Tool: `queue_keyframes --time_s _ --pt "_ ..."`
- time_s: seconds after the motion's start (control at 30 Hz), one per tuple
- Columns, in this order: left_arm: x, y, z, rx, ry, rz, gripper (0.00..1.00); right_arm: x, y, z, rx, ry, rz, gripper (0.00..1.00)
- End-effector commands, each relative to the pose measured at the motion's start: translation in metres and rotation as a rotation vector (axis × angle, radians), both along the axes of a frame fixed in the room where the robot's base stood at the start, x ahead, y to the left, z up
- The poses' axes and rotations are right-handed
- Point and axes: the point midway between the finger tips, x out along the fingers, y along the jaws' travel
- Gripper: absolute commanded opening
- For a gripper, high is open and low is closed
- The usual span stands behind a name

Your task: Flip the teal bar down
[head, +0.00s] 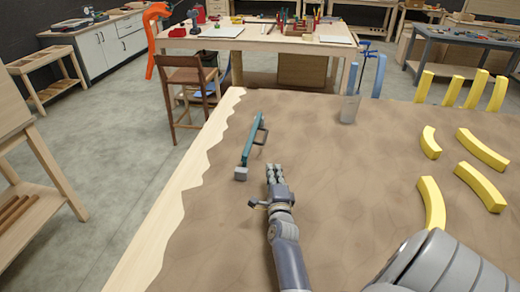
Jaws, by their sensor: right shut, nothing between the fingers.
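The teal bar (250,140) stands near the left edge of the brown-topped table. It slants up and away from a small grey block (241,173) at its near end, with a dark bracket on its right side. My right gripper (273,168) is shut and empty, a little to the right of the bar's near end, and apart from it. Its arm comes in from the bottom. My left gripper is not in view.
Several curved yellow pieces (483,152) lie or stand on the right of the brown tabletop (330,180). A grey cup (349,109) with blue curved pieces near it is at the far edge. The tabletop around my gripper is clear. A wooden chair (187,88) stands beyond.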

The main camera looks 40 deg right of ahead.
Motion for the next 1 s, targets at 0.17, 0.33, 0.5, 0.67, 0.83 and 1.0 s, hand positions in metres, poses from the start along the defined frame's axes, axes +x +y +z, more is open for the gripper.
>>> queue_keyframes --time_s 0.17,0.33,0.5,0.67,0.83,1.0 --pt "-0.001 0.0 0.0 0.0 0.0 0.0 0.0 -0.001 -0.001 0.0 0.004 -0.006 -0.005 0.0" --pt "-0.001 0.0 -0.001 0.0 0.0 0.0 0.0 0.0 -0.001 0.0 0.003 -0.004 -0.004 0.0" --pt "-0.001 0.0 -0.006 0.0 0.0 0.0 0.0 0.008 -0.007 -0.002 0.003 -0.005 -0.003 0.0" --pt "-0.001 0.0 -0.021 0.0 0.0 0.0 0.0 0.031 -0.024 -0.002 0.002 -0.008 -0.004 0.0" --pt "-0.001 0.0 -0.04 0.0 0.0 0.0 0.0 0.06 -0.048 -0.001 0.001 -0.007 -0.004 0.0" --pt "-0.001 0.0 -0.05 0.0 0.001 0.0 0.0 0.087 -0.057 0.004 0.008 -0.007 -0.002 0.0"
